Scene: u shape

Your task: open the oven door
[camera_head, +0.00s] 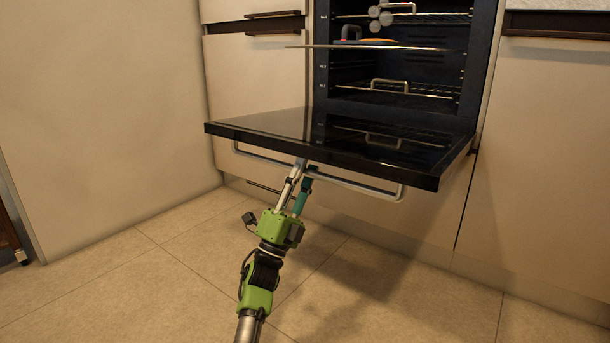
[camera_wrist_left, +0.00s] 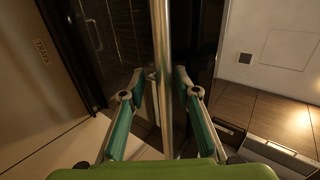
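The oven door (camera_head: 275,122) is swung down in the head view and stands nearly level, with its dark inner face up. The oven cavity (camera_head: 395,62) is exposed above it. The long metal handle (camera_head: 350,184) hangs under the door's front edge. My left gripper (camera_head: 305,170) reaches up from below to the handle, left of its middle. In the left wrist view the handle bar (camera_wrist_left: 160,40) runs between the two fingers (camera_wrist_left: 160,78), with gaps visible on both sides. The fingers look apart around the bar, not pressed on it. My right gripper is not in view.
Inside the oven are wire racks (camera_head: 405,92), and a flat tray (camera_head: 362,47) sticks out. Cream cabinets flank the oven, with a dark drawer handle (camera_head: 275,24) at upper left. A plain wall (camera_head: 100,120) stands at the left. The tiled floor (camera_head: 400,290) in front is clear.

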